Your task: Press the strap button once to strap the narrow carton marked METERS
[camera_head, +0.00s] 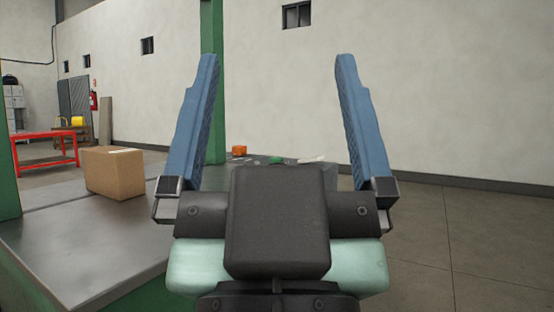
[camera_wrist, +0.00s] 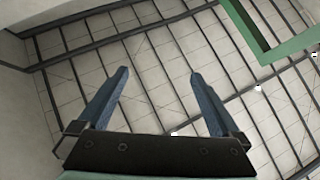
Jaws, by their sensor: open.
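A brown cardboard carton (camera_head: 114,173) sits upright on the grey metal top of the green-sided bench at the left in the head view. A pale strip shows on its top; no METERS marking can be read. My gripper (camera_head: 277,75) fills the middle of the head view with its two blue fingers wide apart and nothing between them. It is raised, to the right of the carton and apart from it. In the wrist view my gripper (camera_wrist: 158,72) points up at the ceiling. I cannot make out a strap button; my gripper hides part of the bench.
The bench top (camera_head: 75,245) has small items at its far end, among them an orange one (camera_head: 239,150) and a green one (camera_head: 277,160). A green post (camera_head: 213,110) rises behind my gripper. A red table (camera_head: 43,148) stands far left. Floor at right (camera_head: 470,240) is clear.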

